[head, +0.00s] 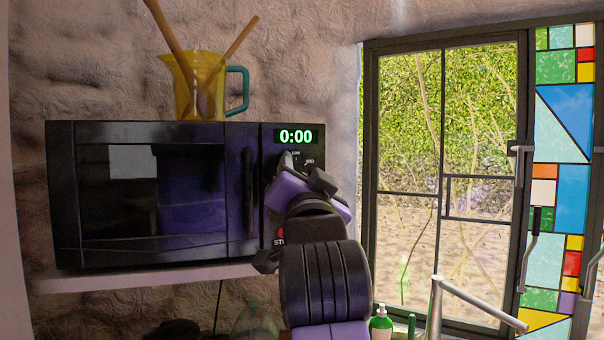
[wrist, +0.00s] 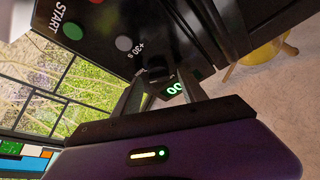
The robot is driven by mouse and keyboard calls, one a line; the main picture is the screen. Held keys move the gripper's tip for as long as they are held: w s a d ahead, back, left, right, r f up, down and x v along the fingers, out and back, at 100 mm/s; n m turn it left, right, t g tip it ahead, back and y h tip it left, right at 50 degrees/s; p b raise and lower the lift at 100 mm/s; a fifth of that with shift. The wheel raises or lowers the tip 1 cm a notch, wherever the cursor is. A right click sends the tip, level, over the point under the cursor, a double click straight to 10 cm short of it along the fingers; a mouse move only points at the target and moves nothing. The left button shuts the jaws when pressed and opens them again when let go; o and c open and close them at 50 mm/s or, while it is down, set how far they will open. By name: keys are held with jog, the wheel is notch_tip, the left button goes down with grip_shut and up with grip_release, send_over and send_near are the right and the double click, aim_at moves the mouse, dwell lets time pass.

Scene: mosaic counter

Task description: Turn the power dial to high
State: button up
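The black microwave (head: 150,190) stands on a shelf with its door shut, and its display (head: 296,136) reads 0:00. My gripper (head: 289,162) is at the upper part of the control panel, just below the display, and hides most of the dial there. In the wrist view, the two fingers of my gripper (wrist: 162,72) stand apart, with the dark dial (wrist: 156,73) between or just beyond their tips. I cannot tell if they touch it. The dial's pointer setting is not readable. Part of the dial's lettering shows beside my gripper in the head view.
The wrist view shows a green START button (wrist: 72,30) and a grey +30 s button (wrist: 124,43) near the fingers. The door handle (head: 249,193) is left of the panel. A yellow jug (head: 182,90) with wooden utensils stands on the microwave. A window (head: 440,120) is at right.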

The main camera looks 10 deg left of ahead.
jog(key=shift+s+f, duration=0.2)
jog(key=shift+s, duration=0.1)
jog(key=b+v, duration=0.2)
jog(key=v, duration=0.5)
jog(key=shift+s+r, duration=0.1)
